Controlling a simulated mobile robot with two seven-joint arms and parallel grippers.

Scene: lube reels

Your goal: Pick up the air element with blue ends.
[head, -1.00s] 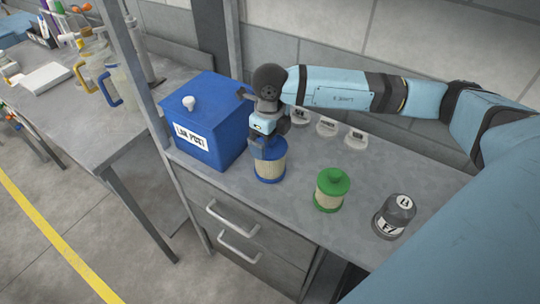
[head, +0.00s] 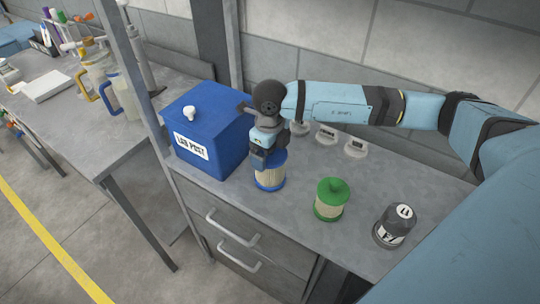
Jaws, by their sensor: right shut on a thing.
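The air element with blue ends (head: 270,174) stands upright on the grey bench, a pale pleated cylinder with a blue cap and a blue base. My right gripper (head: 267,155) reaches down from above and is shut on its top. The fingers and the arm hide part of the blue cap. I cannot tell whether its base is clear of the bench top. My left gripper is not in view.
A green-ended element (head: 330,202) and a dark grey canister (head: 394,226) stand to the right. A blue lab post box (head: 205,128) is close on the left. Small labelled holders (head: 326,136) line the back. Bare bench top (head: 300,180) lies between the elements.

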